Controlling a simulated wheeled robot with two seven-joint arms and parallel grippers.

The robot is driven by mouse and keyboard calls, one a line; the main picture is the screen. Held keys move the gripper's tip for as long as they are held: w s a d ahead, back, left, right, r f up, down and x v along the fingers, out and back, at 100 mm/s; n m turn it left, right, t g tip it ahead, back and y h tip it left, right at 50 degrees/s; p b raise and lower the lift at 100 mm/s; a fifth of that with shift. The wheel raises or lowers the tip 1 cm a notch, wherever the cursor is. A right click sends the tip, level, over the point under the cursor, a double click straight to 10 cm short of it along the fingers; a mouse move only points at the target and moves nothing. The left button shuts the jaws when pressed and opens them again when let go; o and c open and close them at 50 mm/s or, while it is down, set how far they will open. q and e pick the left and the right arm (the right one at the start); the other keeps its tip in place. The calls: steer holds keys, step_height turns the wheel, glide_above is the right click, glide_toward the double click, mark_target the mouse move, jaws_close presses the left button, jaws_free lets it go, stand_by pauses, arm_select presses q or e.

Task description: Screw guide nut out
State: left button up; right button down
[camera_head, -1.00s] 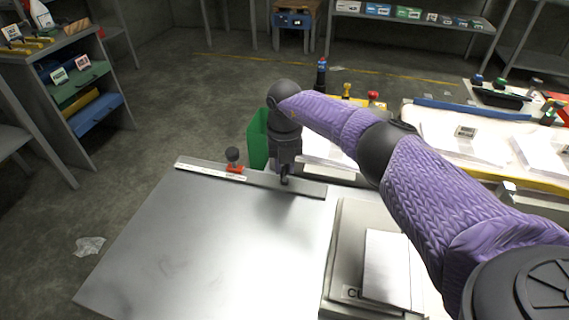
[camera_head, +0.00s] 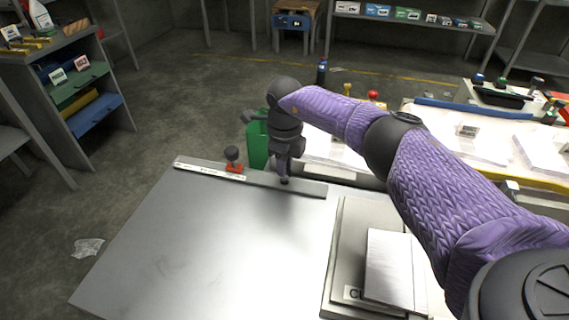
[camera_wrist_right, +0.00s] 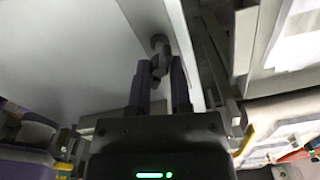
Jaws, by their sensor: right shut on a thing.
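My right gripper (camera_head: 284,172) points down at the guide rail (camera_head: 308,187) along the far edge of the grey metal table. In the right wrist view, its two fingers (camera_wrist_right: 160,78) are closed around a small dark guide nut (camera_wrist_right: 160,44) at the rail. The nut's tip (camera_head: 284,181) shows just below the fingers in the head view; the rest is hidden by them. My left gripper is not in view.
A dark knob on a red base (camera_head: 233,158) stands on the rail to the left. A green panel (camera_head: 257,145) stands behind the gripper. White paper (camera_head: 388,268) lies at the right. The metal table top (camera_head: 215,240) is clear.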

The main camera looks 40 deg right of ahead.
steer(key=n, duration=0.3)
steer(key=shift+f+n, duration=0.1)
steer(key=shift+n, duration=0.2)
steer(key=n+b, duration=0.1)
steer(key=n, duration=0.5)
steer(key=shift+n+b, duration=0.3)
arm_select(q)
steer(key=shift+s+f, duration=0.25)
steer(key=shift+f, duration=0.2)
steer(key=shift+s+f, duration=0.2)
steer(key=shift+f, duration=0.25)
arm_select(e)
steer(key=shift+n, duration=0.8)
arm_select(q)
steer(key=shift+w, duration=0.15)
